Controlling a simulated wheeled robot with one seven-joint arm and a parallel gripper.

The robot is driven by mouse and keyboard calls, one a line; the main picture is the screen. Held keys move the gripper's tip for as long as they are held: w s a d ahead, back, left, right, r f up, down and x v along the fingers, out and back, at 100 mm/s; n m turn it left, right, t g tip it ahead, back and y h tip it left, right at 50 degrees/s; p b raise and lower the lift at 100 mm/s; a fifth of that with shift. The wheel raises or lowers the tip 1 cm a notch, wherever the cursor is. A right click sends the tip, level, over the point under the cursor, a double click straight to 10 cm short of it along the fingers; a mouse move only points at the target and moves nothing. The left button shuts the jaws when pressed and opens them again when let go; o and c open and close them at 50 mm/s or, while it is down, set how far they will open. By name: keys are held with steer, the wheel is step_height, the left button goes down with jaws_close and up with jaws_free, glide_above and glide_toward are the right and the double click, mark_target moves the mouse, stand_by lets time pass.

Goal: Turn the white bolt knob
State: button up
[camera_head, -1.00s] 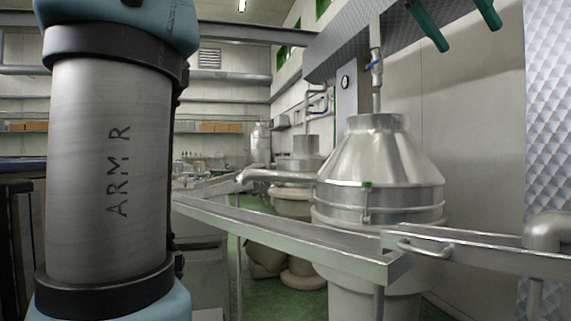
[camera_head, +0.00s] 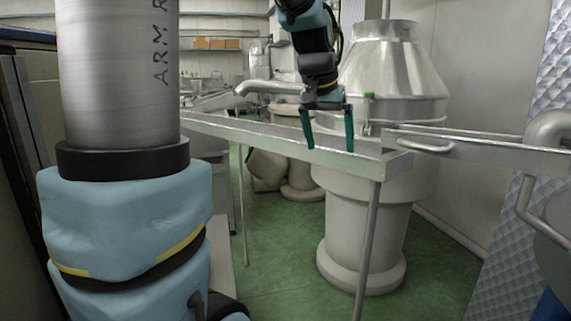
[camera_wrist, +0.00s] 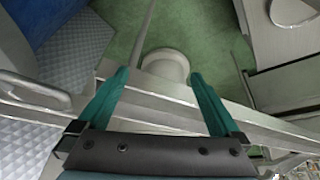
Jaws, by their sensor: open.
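I cannot make out a white bolt knob in either view. My gripper (camera_head: 330,148) is open and empty, with two green fingers pointing down in front of the near metal trough. In the wrist view my gripper (camera_wrist: 159,73) has its fingers spread wide with nothing between them. The large metal cone-topped vessel (camera_head: 390,70) stands behind and to the right of the gripper, with a small green piece on its band.
A long metal trough (camera_head: 240,133) on thin legs runs across the middle. A second channel with a handle (camera_head: 425,146) joins it at the right. A textured metal panel (camera_head: 503,235) stands at the right. Green floor (camera_head: 285,265) is open below the trough.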

steer(key=s+a+f+n+y, duration=0.1)
steer(key=s+a+f+n, duration=0.1)
steer(key=a+f, duration=0.6)
step_height(320, 180, down, 2)
steer(key=shift+s+f+g+b, duration=0.25)
steer(key=shift+s+g+b, duration=0.15)
steer(key=shift+s, duration=0.05)
steer(key=s+a+f, duration=0.2)
steer(key=f, duration=0.1)
steer(key=s+a+f+n+y, duration=0.1)
steer(key=s+a+f, duration=0.2)
steer(key=s+a+f+n+g+b, duration=0.1)
steer(key=s+a+f, duration=0.1)
steer(key=a+f, duration=0.1)
steer(key=shift+s+f, duration=0.3)
steer(key=shift+f, duration=0.1)
steer(key=shift+c, duration=0.2)
steer(key=shift+s+a+f, duration=0.15)
steer(key=shift+s+f, duration=0.15)
steer(key=shift+s, duration=0.05)
steer(key=shift+c, duration=0.5)
